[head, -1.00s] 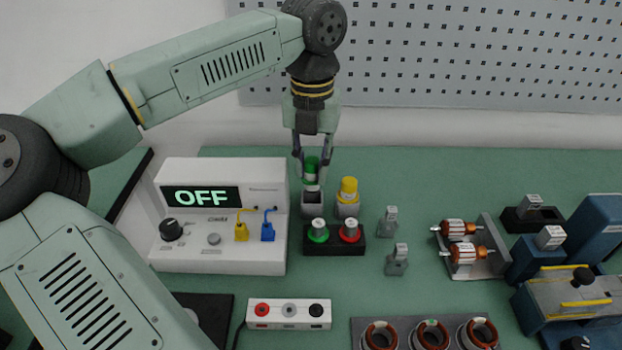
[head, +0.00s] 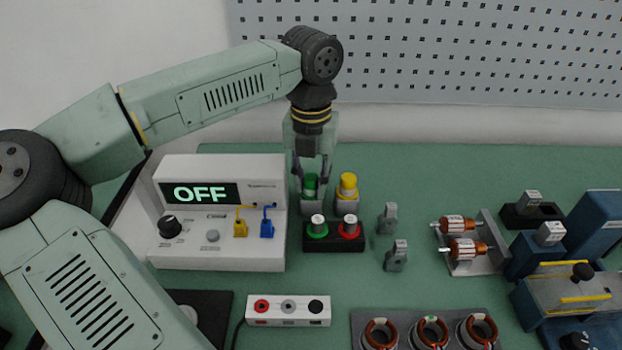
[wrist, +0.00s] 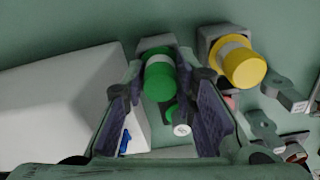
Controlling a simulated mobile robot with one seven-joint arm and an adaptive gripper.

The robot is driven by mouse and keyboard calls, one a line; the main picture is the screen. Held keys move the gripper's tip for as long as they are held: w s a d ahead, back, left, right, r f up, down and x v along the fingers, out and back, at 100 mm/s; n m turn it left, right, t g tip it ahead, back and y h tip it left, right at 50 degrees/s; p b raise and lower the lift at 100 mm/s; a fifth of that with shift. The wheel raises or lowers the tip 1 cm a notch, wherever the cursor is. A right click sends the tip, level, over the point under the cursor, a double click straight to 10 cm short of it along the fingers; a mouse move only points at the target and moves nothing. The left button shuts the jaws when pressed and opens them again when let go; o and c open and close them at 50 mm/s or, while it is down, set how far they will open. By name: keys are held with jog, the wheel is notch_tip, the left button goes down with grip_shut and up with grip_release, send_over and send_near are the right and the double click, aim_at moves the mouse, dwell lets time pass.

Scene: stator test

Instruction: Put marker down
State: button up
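My gripper (head: 310,182) points down around the marker's top. The lower part of the marker is hidden in the holder.
A yellow-capped marker (head: 348,186) stands in its own holder close on the right. A white meter box (head: 220,250) reading OFF is at left. A black block (head: 334,245) with green and red posts stands in front. Grey clips (head: 388,220) are further right.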

jog(key=shift+o, duration=0.3)
jog(key=shift+r, duration=0.1)
jog(key=shift+r, duration=0.2)
notch_tip(320, 180, up, 12)
jog(key=shift+r+b, duration=0.2)
jog(key=shift+b, duration=0.1)
